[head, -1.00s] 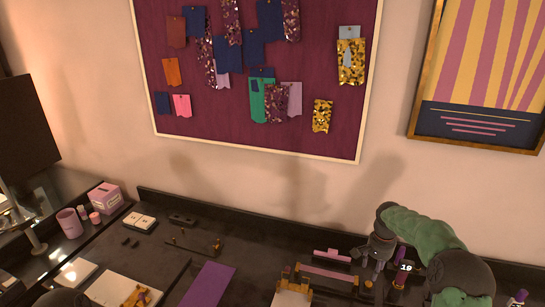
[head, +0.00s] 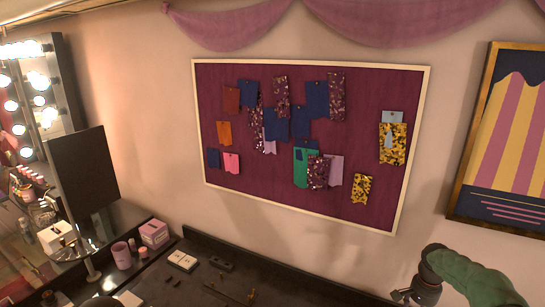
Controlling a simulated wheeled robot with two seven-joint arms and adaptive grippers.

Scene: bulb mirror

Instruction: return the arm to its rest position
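My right arm, in a green covering, comes in at the lower right of the head view. Its dark wrist is bent downward, and my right gripper (head: 403,297) shows only in part at the bottom edge, in front of the wall. Its fingertips are cut off or too dark, so I cannot tell whether it is open or holds anything. My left gripper is not in view.
A dark worktop (head: 290,284) runs along the wall below a pinboard (head: 225,175) with fabric swatches. A pink box (head: 153,233), a mauve cup (head: 121,255) and a dark screen (head: 83,175) stand at the left. A bulb-lit mirror (head: 17,140) is at the far left.

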